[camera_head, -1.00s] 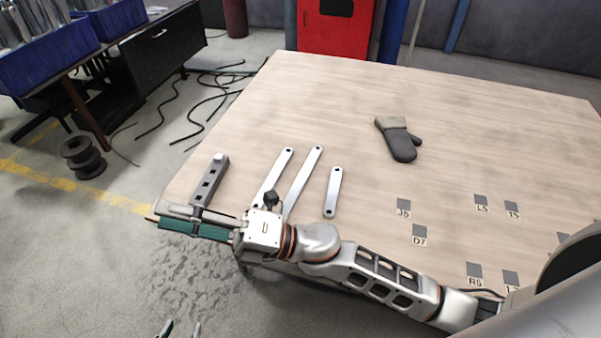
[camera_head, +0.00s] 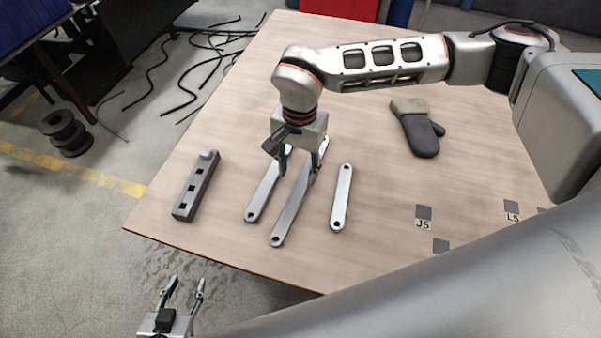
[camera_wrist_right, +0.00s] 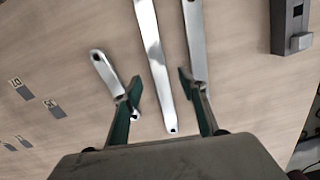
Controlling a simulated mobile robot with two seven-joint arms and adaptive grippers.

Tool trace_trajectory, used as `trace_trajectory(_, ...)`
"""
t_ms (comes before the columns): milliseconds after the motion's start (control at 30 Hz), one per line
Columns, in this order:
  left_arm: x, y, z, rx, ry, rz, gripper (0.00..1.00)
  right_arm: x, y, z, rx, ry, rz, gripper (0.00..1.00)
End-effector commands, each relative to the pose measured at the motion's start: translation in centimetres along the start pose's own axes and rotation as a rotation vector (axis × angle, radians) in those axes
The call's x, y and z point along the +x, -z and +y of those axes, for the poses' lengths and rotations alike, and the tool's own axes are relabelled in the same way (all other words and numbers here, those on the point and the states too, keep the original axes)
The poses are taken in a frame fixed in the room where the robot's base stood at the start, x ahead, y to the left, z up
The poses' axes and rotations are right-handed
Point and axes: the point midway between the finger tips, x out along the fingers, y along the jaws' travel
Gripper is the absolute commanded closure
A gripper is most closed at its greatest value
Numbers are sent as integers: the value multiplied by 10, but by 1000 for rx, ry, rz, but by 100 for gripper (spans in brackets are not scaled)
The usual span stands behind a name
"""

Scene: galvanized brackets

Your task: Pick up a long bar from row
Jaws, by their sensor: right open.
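Three silver flat bars with end holes lie side by side on the wooden table (camera_head: 420,185). The middle one is the long bar (camera_head: 288,216); a shorter bar (camera_head: 262,198) is to its left and the shortest bar (camera_head: 342,195) to its right. My right gripper (camera_head: 300,168) is open over the far part of the long bar. In the right wrist view, the long bar (camera_wrist_right: 155,60) runs between the open fingers (camera_wrist_right: 159,86), with no visible grip; the fingers partly cover the two neighbouring bars. My left gripper (camera_head: 187,281) is open and empty, off the table's front edge.
A grey block with square holes (camera_head: 196,188) lies left of the bars. A grey-black mitt (camera_head: 418,130) lies to the right, beyond labelled dark squares (camera_head: 423,212). Cables and a black spool (camera_head: 66,133) are on the floor at left.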

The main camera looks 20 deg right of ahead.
Motion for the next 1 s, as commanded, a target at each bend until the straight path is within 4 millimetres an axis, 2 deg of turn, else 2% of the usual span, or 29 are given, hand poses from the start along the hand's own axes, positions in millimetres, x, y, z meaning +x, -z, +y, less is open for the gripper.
trace_trajectory(33, 0, -1, 0, 0, 0, -1, 60, -2, 9, 2, -5, -8, 27, 58)
trace_trajectory(133, 0, -2, 0, 1, 0, -2, 60, 2, 18, 5, -10, -17, 51, 58)
trace_trajectory(433, 0, -5, 1, 2, 0, -6, 60, 33, 20, 5, -10, -16, 50, 58)
trace_trajectory(700, 1, -6, 1, 4, 0, -6, 60, 69, 24, 6, -9, -15, 48, 58)
trace_trajectory(1000, 2, -4, 0, 5, 2, -2, 60, 73, 25, 5, -10, -13, 50, 58)
